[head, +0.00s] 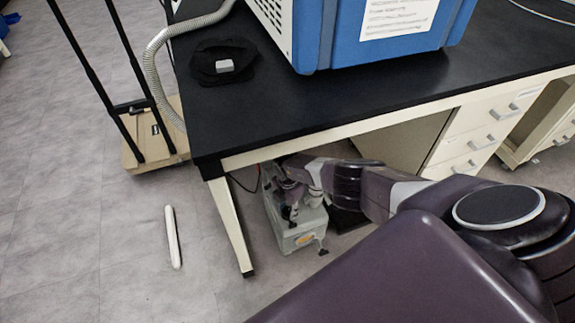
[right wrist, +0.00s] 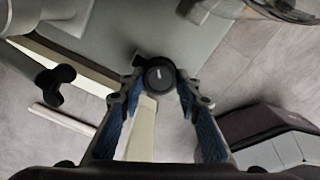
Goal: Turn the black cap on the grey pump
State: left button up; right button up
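The grey pump (head: 297,238) stands on the floor under the black bench, and its pale grey surface also fills the upper part of the right wrist view (right wrist: 185,40). The black cap (right wrist: 159,75) is round with a pale mark on its face. My right gripper (right wrist: 160,80) is open, with one fingertip on each side of the cap; I cannot tell whether they touch it. In the head view my right gripper (head: 290,198) is over the pump, and the cap cannot be made out there. My left gripper is not in view.
A black lobed knob (right wrist: 58,84) is at the left in the right wrist view. The bench (head: 300,110) overhangs the pump, with its cream leg (head: 230,225) just left of it. A white rod (head: 172,237) lies on the open floor. A wooden-based cart (head: 150,150) stands further left.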

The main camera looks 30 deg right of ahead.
jog(key=o, duration=0.5)
